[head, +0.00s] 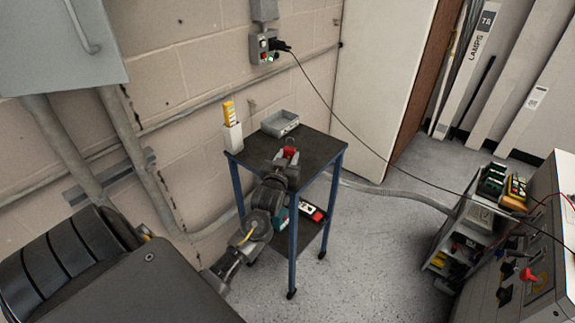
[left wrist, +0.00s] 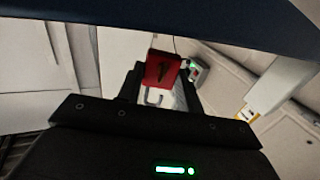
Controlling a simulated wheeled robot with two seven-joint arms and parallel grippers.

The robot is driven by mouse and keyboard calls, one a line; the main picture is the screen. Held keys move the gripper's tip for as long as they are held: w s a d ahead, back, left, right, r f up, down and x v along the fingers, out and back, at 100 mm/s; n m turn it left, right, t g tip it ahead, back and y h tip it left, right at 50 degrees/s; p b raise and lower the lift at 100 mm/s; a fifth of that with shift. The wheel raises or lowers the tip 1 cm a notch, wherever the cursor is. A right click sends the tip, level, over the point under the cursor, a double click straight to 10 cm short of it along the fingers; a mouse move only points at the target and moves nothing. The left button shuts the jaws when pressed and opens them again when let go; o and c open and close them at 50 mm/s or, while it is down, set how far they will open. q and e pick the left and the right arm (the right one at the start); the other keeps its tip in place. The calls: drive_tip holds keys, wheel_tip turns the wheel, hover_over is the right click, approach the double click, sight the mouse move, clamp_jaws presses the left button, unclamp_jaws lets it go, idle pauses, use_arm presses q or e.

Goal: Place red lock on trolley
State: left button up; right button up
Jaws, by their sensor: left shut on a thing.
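The trolley (head: 315,145) has a dark top and blue legs and stands near the wall in the head view. The red lock (head: 291,151) shows over its top, at the tip of my left arm. My left gripper (head: 287,158) is shut on the red lock. In the left wrist view the red lock body (left wrist: 162,70) sits between the dark fingers (left wrist: 158,85), with its metal shackle hanging toward the camera. The gap between the lock and the trolley top cannot be judged. My right gripper is not in view.
A grey tray (head: 280,123) and a white holder (head: 233,137) with a yellow tool stand along the trolley's back. Small items lie on its lower shelf (head: 311,211). A black cable (head: 340,118) runs from the wall socket. Another cart (head: 468,235) and a panel (head: 545,255) stand right.

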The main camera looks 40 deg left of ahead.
use_arm(q)
drive_tip(key=shift+w+a+f, duration=0.1)
drive_tip(key=shift+a+f, duration=0.05)
wheel_tip(320, 180, down, 3)
drive_tip(key=shift+w+f+p, duration=0.1)
drive_tip(key=shift+p, duration=0.3)
drive_tip(key=shift+f, duration=0.1)
drive_tip(key=shift+f, duration=0.2)
drive_tip(key=o, duration=1.1)
